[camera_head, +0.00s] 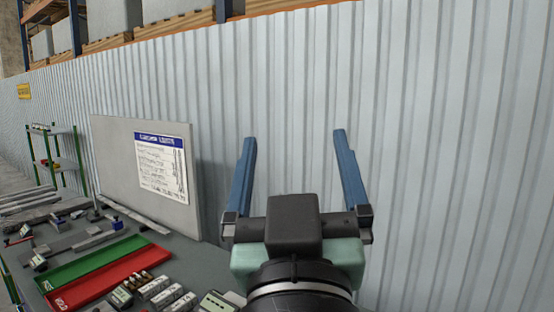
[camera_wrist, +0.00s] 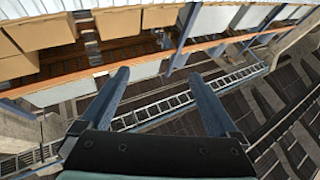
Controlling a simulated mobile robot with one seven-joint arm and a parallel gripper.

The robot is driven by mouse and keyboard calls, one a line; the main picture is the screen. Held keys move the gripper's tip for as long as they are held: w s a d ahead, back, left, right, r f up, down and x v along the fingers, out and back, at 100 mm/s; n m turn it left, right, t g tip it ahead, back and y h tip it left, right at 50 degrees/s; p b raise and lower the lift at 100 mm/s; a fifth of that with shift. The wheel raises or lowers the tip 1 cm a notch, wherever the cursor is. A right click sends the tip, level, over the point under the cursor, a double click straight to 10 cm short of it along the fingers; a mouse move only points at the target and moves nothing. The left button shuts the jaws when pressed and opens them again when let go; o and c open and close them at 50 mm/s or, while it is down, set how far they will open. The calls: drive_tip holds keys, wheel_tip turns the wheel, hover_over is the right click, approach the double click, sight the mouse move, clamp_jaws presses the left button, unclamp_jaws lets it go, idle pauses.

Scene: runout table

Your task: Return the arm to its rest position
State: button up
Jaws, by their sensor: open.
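My gripper (camera_head: 296,140) is raised in front of the corrugated wall in the head view, its two blue fingers pointing up and spread wide apart. Nothing is between the fingers. In the wrist view, my gripper (camera_wrist: 157,82) shows the same two fingers apart and empty, facing the upper shelving and roof area. The arm's wrist shows at the bottom of the head view; the rest of the arm is out of view.
The table (camera_head: 205,262) is at lower left, with a green tray (camera_head: 95,262), a red tray (camera_head: 108,280) and several small labelled blocks (camera_head: 170,296). A grey board with a notice (camera_head: 162,165) stands behind. Corrugated wall (camera_head: 440,130) fills the right. A green-framed rack (camera_head: 57,160) stands far left.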

drive_tip(key=s+a+r+m+t, duration=0.1)
drive_tip(key=s+r+t, duration=0.3)
drive_tip(key=s+r, duration=0.3)
drive_tip(key=shift+s+a+r, duration=0.15)
drive_tip(key=shift+a+r, duration=0.2)
drive_tip(key=shift+r, duration=0.15)
